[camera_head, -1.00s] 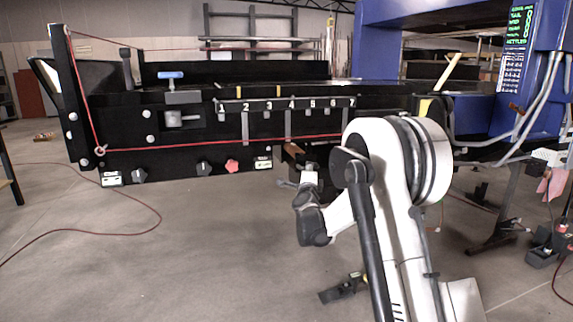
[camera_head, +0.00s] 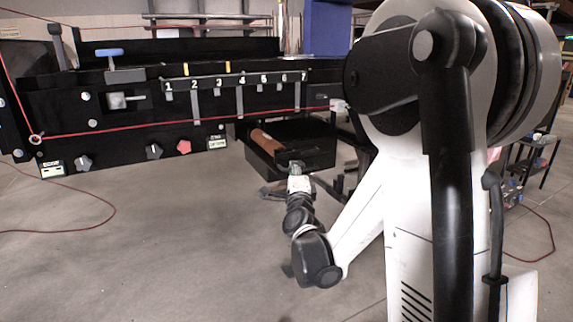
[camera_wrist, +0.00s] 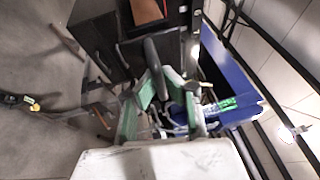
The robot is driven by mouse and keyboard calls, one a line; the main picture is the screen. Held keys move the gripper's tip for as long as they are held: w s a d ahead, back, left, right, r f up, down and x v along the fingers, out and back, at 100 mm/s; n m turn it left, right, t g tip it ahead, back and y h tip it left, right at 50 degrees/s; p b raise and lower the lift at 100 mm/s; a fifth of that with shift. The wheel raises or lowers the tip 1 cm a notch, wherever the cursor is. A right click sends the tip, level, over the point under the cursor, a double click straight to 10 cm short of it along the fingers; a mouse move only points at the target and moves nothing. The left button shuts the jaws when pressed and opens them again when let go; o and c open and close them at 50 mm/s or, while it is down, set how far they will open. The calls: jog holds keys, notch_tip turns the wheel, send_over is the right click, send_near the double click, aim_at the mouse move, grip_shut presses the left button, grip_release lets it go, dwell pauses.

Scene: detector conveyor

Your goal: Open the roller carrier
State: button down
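The roller carrier (camera_head: 312,157) is a black open-topped box standing out from under the black conveyor frame (camera_head: 140,130). A brown roller (camera_head: 266,140) lies in it. In the wrist view the carrier (camera_wrist: 98,45) and the roller (camera_wrist: 146,10) are at the top. My gripper (camera_head: 296,168) is at the carrier's near front. In the wrist view, the green fingers of my gripper (camera_wrist: 160,82) close around a grey handle (camera_wrist: 153,60) on the carrier's front. The exact finger contact is hard to make out.
Above the carrier runs a numbered strip (camera_head: 235,83) with several tabs. My arm covers the right part of the view. The floor in front is clear.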

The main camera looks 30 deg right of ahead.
jog(key=shift+s, duration=0.75)
jog(key=c, duration=1.8)
grip_release()
jog(key=v, duration=1.2)
